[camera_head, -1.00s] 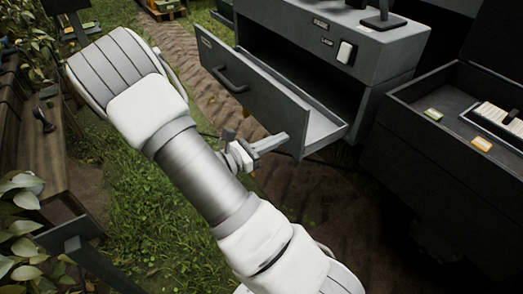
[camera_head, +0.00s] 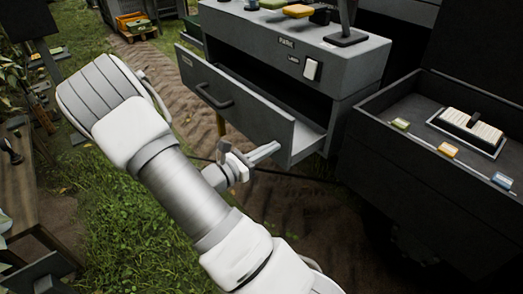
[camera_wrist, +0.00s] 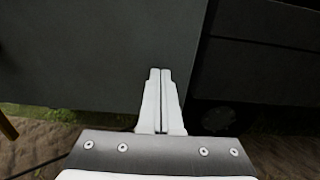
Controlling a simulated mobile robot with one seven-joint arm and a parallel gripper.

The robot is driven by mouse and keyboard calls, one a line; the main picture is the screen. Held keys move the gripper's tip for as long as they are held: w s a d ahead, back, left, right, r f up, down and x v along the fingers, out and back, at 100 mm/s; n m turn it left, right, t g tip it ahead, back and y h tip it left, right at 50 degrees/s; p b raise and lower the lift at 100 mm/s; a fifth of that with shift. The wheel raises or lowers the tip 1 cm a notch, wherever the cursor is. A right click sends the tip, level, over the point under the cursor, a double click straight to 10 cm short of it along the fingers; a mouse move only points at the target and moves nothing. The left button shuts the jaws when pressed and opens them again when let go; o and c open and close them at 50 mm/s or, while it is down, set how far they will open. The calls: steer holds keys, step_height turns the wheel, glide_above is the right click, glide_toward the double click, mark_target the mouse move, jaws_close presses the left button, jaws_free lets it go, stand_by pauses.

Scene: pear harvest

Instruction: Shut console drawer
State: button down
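The grey console (camera_head: 345,62) stands at upper centre in the head view. Its drawer (camera_head: 240,118) is pulled out, with a gap behind its front panel and part of the inside showing. A dark bar handle (camera_head: 214,98) is on the front panel. My gripper (camera_head: 277,147) is at the lower right part of the drawer front, its fingers pointing toward it. In the wrist view my gripper (camera_wrist: 160,72) has its two fingers together, with nothing between them, before a dark grey panel (camera_wrist: 90,50). I cannot tell whether the fingertips touch it.
An open dark case (camera_head: 380,125) with a tray (camera_head: 470,130) and small coloured tags stands at the right. A wooden bench (camera_head: 40,190) is at the left. A pallet with an orange crate (camera_head: 133,24) is at the back. Grass and a dirt track lie between.

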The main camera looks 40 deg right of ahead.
steer(key=p, duration=0.2)
glide_above(303, 145)
steer(key=shift+d+r, duration=0.15)
steer(key=shift+d, duration=0.4)
steer(key=shift+d, duration=0.1)
steer(key=shift+r, duration=0.1)
steer(key=shift+a, duration=0.55)
steer(key=a+p, duration=0.3)
steer(key=a, duration=1)
steer(key=shift+s+a+f, duration=0.25)
steer(key=shift+a, duration=0.05)
